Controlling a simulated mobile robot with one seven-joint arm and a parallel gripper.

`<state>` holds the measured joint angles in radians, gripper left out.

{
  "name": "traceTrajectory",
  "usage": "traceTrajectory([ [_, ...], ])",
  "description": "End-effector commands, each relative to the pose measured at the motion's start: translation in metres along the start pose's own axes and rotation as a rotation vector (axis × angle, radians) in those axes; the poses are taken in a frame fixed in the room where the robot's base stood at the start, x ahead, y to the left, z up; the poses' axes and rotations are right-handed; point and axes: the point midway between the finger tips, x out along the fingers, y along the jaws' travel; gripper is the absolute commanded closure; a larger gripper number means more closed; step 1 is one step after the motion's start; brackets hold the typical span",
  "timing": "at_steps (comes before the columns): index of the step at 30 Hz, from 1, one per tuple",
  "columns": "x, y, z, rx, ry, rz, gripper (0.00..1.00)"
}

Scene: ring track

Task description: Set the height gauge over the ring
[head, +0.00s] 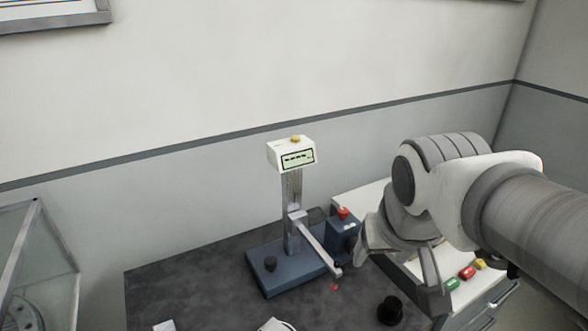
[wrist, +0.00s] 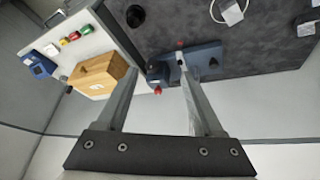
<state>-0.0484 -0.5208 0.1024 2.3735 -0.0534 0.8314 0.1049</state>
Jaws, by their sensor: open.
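The height gauge stands upright on the dark table in the head view. It has a blue base (head: 285,272), a grey column (head: 292,205), a white display head (head: 291,156) and a slanting measuring arm (head: 318,246). A red spot shows below the arm's tip. My gripper (head: 402,284) is open, to the right of the gauge and apart from its base. In the wrist view my open gripper (wrist: 158,68) has nothing clearly held; the blue base (wrist: 205,60) lies beyond the right finger. A white piece (head: 275,325) is cut off at the bottom; I cannot tell if it is the ring.
A blue box with a red button (head: 343,226) stands right behind the gauge. A black knob-like piece (head: 390,310) is at the table's right. A white side cabinet holds coloured buttons (head: 466,272) and a wooden box (wrist: 97,76). A glass case (head: 38,262) stands left.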

Motion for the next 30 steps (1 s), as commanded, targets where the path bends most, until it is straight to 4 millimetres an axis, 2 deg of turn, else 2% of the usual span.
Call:
traceTrajectory([
  [3,0.019,-0.026,-0.027,-0.050,-0.019,-0.008,0.31],
  [9,0.054,-0.081,-0.063,-0.120,-0.037,-0.046,0.31],
  [15,0.087,-0.137,-0.082,-0.167,-0.053,-0.106,0.31],
  [18,0.097,-0.157,-0.086,-0.180,-0.059,-0.129,0.31],
  [21,0.103,-0.167,-0.088,-0.187,-0.062,-0.142,0.31],
  [26,0.112,-0.172,-0.087,-0.187,-0.064,-0.147,0.31],
  [30,0.134,-0.175,-0.084,-0.187,-0.067,-0.147,0.31],
])
